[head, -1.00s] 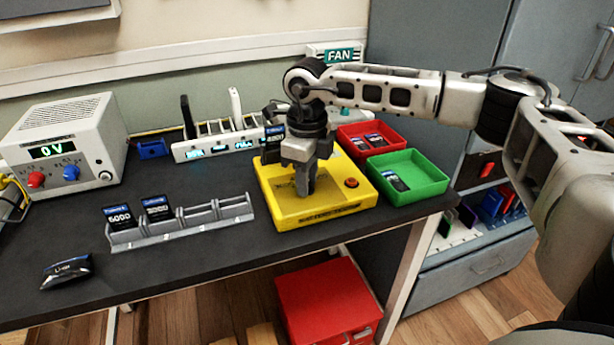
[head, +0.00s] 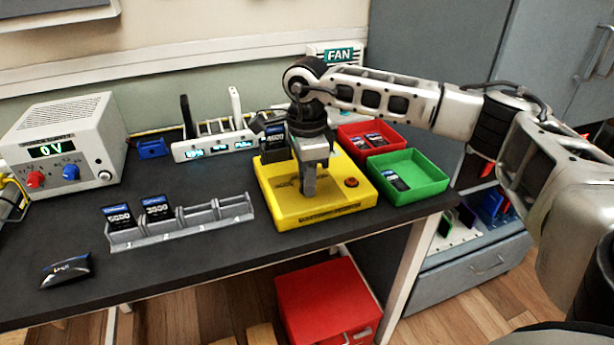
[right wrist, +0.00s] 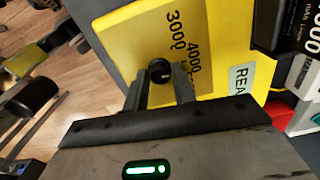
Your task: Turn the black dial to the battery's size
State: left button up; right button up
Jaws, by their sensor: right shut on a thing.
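The yellow tester box (head: 280,208) stands on the dark bench with a red button (head: 351,182) on its right side. A dark battery (head: 272,147) stands upright at its back; its label is partly hidden in the head view. In the right wrist view the battery (right wrist: 304,40) shows at the right edge, its number cut off to zeros and "mAh". The black dial (right wrist: 160,70) sits on the yellow top near printed "3000" and "4000". My right gripper (head: 309,190) points down over the box, shut on the dial. My left gripper is out of view.
A grey rack (head: 180,225) holds two batteries left of the box. A red tray (head: 366,141) and a green tray (head: 425,178) stand to its right. A power supply (head: 65,140) and white charger (head: 215,145) stand behind. A loose battery (head: 66,270) lies front left.

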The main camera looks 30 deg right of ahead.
jog(key=shift+n, duration=0.6)
jog(key=shift+r, duration=0.1)
jog(key=o, duration=1)
jog(key=shift+r, duration=0.1)
notch_tip(320, 180, up, 16)
jog(key=shift+f, duration=0.15)
